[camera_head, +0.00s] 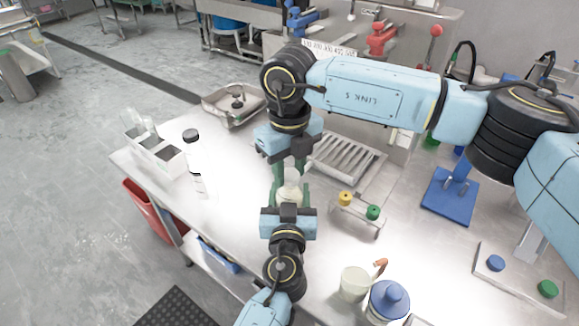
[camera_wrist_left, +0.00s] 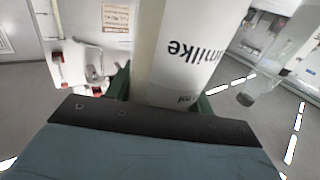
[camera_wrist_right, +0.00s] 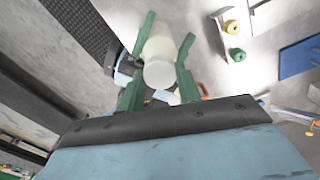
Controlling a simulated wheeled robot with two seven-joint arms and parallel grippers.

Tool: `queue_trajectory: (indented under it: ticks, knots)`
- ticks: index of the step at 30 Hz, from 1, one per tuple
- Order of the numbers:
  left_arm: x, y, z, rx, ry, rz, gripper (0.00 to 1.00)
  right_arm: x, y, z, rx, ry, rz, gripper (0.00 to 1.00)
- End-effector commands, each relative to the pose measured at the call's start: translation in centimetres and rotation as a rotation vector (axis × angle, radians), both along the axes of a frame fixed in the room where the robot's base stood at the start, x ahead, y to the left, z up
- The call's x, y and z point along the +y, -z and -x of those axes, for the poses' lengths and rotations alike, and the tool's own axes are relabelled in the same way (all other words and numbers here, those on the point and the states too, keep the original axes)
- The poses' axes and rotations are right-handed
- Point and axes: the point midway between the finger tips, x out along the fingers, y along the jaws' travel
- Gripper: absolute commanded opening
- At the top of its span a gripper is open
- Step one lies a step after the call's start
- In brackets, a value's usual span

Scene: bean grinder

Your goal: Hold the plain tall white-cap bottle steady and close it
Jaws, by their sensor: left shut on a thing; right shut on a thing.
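The tall white-cap bottle (camera_head: 291,190) stands between my two grippers in the head view, partly hidden by them. In the left wrist view its white side (camera_wrist_left: 190,45) with dark lettering fills the middle. My left gripper (camera_head: 290,201) is shut on the bottle's body from the near side. My right gripper (camera_head: 291,172) comes from above and is shut at the bottle's top. In the right wrist view the pale round cap end (camera_wrist_right: 158,74) sits between green fingers. The fingers hide how the cap sits on the neck.
A black-cap bottle (camera_head: 194,160) stands left, beside a white rack (camera_head: 160,158). A rack with yellow and green knobs (camera_head: 358,213) stands close right. A mug (camera_head: 354,284) and a blue-lidded jar (camera_head: 388,300) stand at the near edge. A metal tray (camera_head: 233,118) lies behind.

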Motion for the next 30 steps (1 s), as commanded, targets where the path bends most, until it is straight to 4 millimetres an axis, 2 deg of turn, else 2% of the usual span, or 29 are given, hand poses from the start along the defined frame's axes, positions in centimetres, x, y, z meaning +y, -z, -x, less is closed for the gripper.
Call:
queue_trajectory:
  ticks: [10,12,16,17,21,30]
  knots:
    - [0.04,0.03,-0.01,0.000,-0.001,0.000,0.00,0.03,0.03,0.02,0.001,0.646,-0.001,0.06]
    - [0.04,0.03,-0.01,0.000,-0.001,0.000,0.00,0.03,0.03,0.02,0.001,0.721,-0.001,0.06]
    - [0.04,0.03,-0.01,0.000,-0.001,-0.001,0.00,0.04,0.03,0.02,0.001,0.711,-0.001,0.06]
    - [0.03,0.03,-0.01,0.000,-0.001,-0.001,0.00,0.04,0.03,0.02,0.001,0.711,-0.001,0.36]
    - [0.03,0.03,0.00,0.000,-0.001,-0.001,0.00,0.04,0.03,0.02,0.001,0.709,-0.001,0.55]
    - [0.03,0.02,0.00,0.000,0.000,-0.001,0.00,0.04,-0.07,-0.01,0.000,0.708,-0.001,0.56]
